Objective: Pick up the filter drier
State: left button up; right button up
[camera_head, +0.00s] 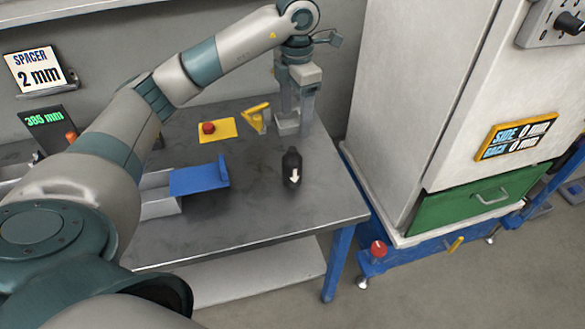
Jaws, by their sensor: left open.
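The filter drier looks to be the small black canister (292,165) with a white arrow on it, on the metal table toward its right side. My left gripper (296,115) points down at the back right of the table, behind the canister and apart from it. Its fingers are open, with nothing seen held between them. A pale block-like shape shows at the fingertips; I cannot tell whether it is part of the gripper. My right gripper is not in view.
A yellow plate with a red button (216,129) and a yellow bracket (257,117) stand left of my left gripper. A blue angled plate (200,178) lies left of the canister. A white cabinet with a green drawer (470,198) stands right of the table. The table front is clear.

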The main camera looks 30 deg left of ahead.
aim_at(294, 153)
pick_arm(q)
jog(key=shift+f, duration=0.15)
notch_tip(294, 153, down, 4)
jog(key=shift+r+p, duration=0.2)
jog(key=shift+p, duration=0.55)
notch_tip(294, 153, down, 7)
jog(key=shift+a+p, duration=0.1)
jog(key=shift+p, duration=1.1)
jog(key=shift+f, duration=0.65)
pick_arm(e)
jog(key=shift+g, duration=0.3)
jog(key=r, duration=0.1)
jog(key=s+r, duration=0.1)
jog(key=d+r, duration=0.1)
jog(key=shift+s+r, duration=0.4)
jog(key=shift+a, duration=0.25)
pick_arm(q)
jog(key=shift+f, duration=0.1)
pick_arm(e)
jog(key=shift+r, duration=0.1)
